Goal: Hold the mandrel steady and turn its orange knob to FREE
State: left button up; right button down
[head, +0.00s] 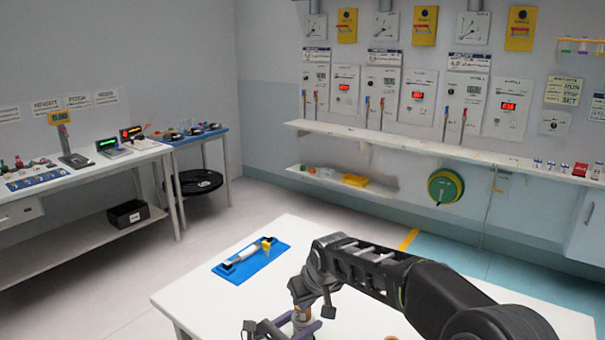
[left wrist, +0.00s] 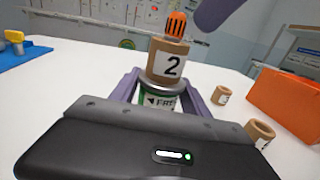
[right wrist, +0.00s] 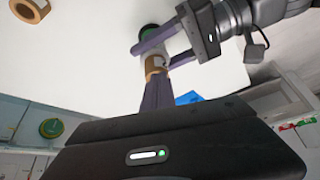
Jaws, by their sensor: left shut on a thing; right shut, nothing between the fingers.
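The mandrel stands upright on the white table (head: 215,287). In the left wrist view it has a green base with a partly hidden label (left wrist: 160,102), a tan core (left wrist: 168,62) marked 2 and an orange knob (left wrist: 176,25) on top. My left gripper (left wrist: 160,90) is shut around the mandrel below the core. My right gripper (right wrist: 157,82) is shut and empty. Its purple finger shows just right of the knob in the left wrist view, apart from it in the picture. The right wrist view shows the core (right wrist: 155,62) beyond its fingertips; the knob is hidden there.
Two small tan rings (left wrist: 222,95) (left wrist: 262,132) and an orange box (left wrist: 287,105) stand on the table to the mandrel's right in the left wrist view. A blue tray (head: 262,268) with a white roller lies at the table's far left. The table between is clear.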

dwell(0.3)
pick_arm(q)
jog(key=shift+a, duration=0.1)
pick_arm(e)
notch_tip(320, 180, up, 6)
dwell(0.4)
jog(key=shift+w+d+r, duration=0.2)
jog(key=shift+d+r, duration=0.3)
jog(key=shift+d, duration=0.1)
jog(key=shift+f, duration=0.1)
notch_tip(320, 180, down, 7)
dwell(0.5)
jog(key=shift+w+a, duration=0.15)
jog(key=shift+w, duration=0.15)
dwell(0.6)
